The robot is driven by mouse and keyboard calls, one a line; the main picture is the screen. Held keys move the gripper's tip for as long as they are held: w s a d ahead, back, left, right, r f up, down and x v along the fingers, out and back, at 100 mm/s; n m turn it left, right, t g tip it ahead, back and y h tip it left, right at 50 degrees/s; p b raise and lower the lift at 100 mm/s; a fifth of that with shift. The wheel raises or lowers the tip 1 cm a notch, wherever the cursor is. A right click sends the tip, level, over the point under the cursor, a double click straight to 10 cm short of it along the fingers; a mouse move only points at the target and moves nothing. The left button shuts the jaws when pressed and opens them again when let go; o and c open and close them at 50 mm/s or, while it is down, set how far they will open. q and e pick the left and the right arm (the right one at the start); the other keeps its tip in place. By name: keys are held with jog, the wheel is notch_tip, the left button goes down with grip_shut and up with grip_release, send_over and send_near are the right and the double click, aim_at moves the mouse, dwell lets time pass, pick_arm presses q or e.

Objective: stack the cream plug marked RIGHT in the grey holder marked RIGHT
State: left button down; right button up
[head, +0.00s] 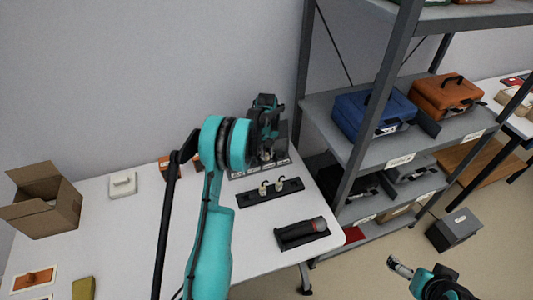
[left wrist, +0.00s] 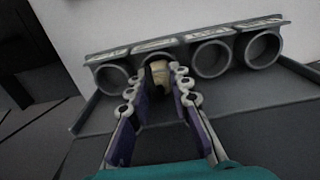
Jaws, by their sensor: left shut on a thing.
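My left gripper (head: 268,152) is at the grey holder (head: 246,172) on the back right of the white table. In the left wrist view its fingers (left wrist: 163,85) are shut on a cream plug (left wrist: 160,74). The plug is in front of the second round socket from the left in the grey holder (left wrist: 240,92); I cannot tell how far in it is. Labels run above the sockets, too blurred to read. Two more cream plugs (head: 264,188) (head: 280,184) stand in a black tray (head: 257,200). My right gripper (head: 394,262) is at the lower right, its jaws unclear.
A black case with a dark cylinder (head: 302,233) lies near the table's right edge. A cardboard box (head: 42,203) and a white block (head: 122,184) are at the left. A grey shelf (head: 345,125) with toolboxes stands close on the right. The table's middle left is clear.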

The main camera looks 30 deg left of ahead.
pick_arm(q)
jog(key=shift+f, duration=0.4)
jog(key=c, duration=1.4)
grip_release()
jog(key=shift+r, duration=0.1)
jog(key=shift+r, duration=0.1)
